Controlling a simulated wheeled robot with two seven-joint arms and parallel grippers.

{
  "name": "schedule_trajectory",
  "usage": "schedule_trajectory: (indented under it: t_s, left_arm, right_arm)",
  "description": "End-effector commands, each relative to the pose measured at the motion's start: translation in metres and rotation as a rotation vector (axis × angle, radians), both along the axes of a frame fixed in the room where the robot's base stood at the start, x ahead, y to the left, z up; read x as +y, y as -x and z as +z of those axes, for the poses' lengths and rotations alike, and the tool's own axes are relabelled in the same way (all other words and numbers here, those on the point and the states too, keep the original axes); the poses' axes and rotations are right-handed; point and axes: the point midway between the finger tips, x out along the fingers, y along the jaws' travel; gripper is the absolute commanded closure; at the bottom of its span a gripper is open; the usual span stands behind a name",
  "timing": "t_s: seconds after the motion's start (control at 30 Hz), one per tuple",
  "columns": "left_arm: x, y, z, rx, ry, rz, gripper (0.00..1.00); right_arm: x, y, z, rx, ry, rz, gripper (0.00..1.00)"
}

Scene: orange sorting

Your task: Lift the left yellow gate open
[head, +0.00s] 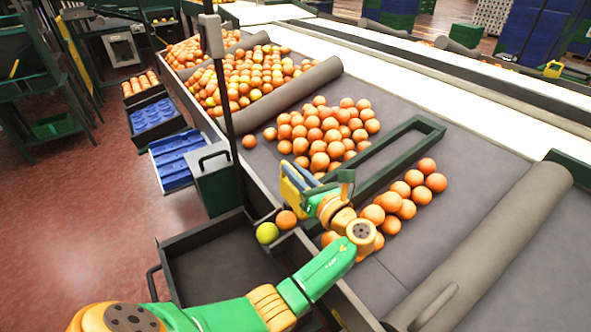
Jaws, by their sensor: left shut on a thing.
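The left yellow gate (288,184) is a yellow-edged panel at the near side of the belt, beside the main orange pile. It stands tilted; I cannot tell how far it is lifted. My left gripper (312,196) is at the gate's right side and shut on it, with the wrist partly hiding the contact. My green arm reaches up to it from the lower left. An orange (286,220) and a yellow-green fruit (267,233) lie just below the gate, by the dark bin (163,255). My right gripper is out of view.
Oranges (325,135) are heaped on the grey belt (430,245) behind the gate. A dark green frame (415,124) separates them from a smaller group (410,190) at right. A thin black post (225,105) rises left of the gate. Blue trays (172,152) stand farther left.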

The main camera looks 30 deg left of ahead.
Motion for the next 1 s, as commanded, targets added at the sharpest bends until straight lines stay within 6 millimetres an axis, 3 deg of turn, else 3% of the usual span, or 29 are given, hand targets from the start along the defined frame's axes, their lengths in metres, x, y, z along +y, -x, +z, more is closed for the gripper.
schedule_trajectory:
  t_s: [0.07, 0.1, 0.2, 0.53, 0.8, 1.0]
  left_arm:
    - [0.0, -0.001, 0.002, -0.006, -0.007, -0.003, 1.0]
    - [0.0, -0.001, 0.002, -0.006, -0.007, -0.003, 0.78]
    - [0.0, -0.001, 0.002, -0.006, -0.006, -0.003, 0.53]
    - [-0.004, 0.001, 0.0, -0.002, -0.003, -0.002, 0.53]
    - [-0.054, 0.022, -0.002, -0.005, 0.0, -0.005, 0.53]
    - [-0.066, 0.027, 0.001, -0.004, -0.004, -0.002, 0.53]
  right_arm:
    - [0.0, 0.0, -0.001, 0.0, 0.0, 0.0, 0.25]
    - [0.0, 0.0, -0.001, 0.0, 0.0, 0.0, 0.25]
    - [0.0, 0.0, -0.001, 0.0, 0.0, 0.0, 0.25]
    - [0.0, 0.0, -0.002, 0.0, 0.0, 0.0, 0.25]
    - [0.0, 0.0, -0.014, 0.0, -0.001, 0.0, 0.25]
    - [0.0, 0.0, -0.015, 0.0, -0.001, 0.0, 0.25]
